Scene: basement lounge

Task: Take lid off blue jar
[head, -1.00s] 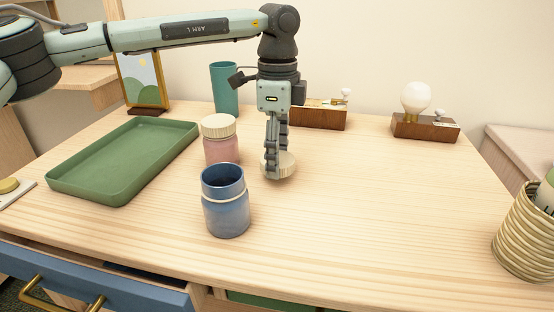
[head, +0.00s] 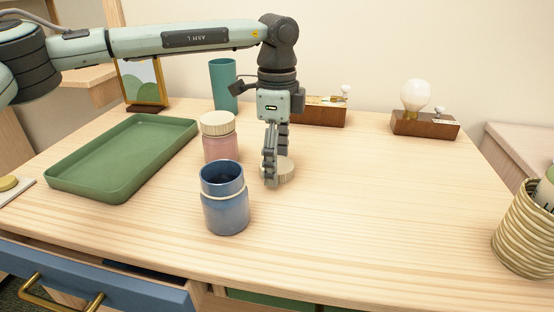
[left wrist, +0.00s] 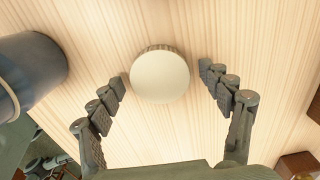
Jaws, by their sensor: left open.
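The blue jar (head: 225,207) stands upright and open-topped on the table, with a pale ring around its neck. It also shows at the left edge of the left wrist view (left wrist: 38,68). A round cream lid (head: 286,171) lies flat on the table right of and behind the jar. In the left wrist view the lid (left wrist: 160,76) sits between the fingers, with a gap on each side. My left gripper (head: 270,182) is open, pointing down at the lid, which it partly hides in the head view. My right gripper is not in view.
A pink jar (head: 221,148) with its cream lid on stands behind the blue jar. A green tray (head: 120,190) lies at left, a teal cup (head: 224,85) at the back. A bulb on a wooden base (head: 424,125) and a ribbed basket (head: 522,235) stand at right. The table's right middle is clear.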

